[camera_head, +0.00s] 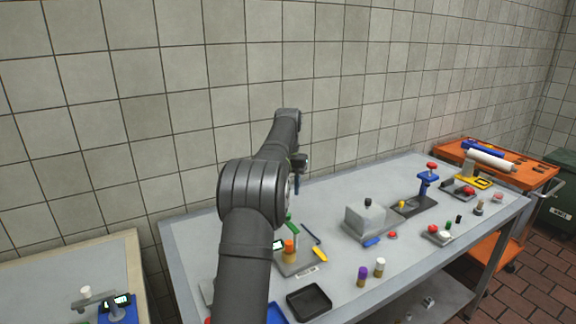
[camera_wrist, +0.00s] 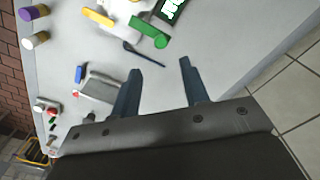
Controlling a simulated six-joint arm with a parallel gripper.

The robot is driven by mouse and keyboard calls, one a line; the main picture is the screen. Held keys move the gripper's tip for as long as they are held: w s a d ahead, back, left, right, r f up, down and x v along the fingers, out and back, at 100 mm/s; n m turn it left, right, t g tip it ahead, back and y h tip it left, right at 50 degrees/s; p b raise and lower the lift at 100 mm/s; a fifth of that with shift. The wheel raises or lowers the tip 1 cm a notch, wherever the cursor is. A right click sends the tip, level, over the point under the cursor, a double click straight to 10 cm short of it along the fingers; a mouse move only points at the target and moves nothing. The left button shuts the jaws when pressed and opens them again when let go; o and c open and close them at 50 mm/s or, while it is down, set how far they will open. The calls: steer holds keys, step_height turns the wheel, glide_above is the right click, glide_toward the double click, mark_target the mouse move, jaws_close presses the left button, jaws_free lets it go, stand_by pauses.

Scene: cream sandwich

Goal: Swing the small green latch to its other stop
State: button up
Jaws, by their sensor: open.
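The small green latch (camera_head: 291,226) is on a fixture with a grey base (camera_head: 296,268), next to an orange-topped cylinder (camera_head: 290,246); my arm partly hides this area in the head view. In the wrist view the latch (camera_wrist: 147,32) is a green bar with a round knob at one end, at the top, close to a yellow piece (camera_wrist: 98,17) and a lit display (camera_wrist: 172,8). My gripper (camera_wrist: 160,66) is open and empty, apart from the latch. In the head view my gripper (camera_head: 299,163) is in the air above the back of the table.
A grey block (camera_head: 365,222) with a black knob stands right of the fixture. A purple-capped vial (camera_head: 362,277), a white-capped vial (camera_head: 379,268) and a black tray (camera_head: 309,303) are nearer the front. A blue press (camera_head: 426,183) stands farther right. A tiled wall is behind.

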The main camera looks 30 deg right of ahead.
step_height(320, 180, up, 8)
steer(key=shift+f, duration=0.1)
stand_by(0.7)
step_height(320, 180, down, 17)
steer(key=shift+f, duration=0.15)
stand_by(0.5)
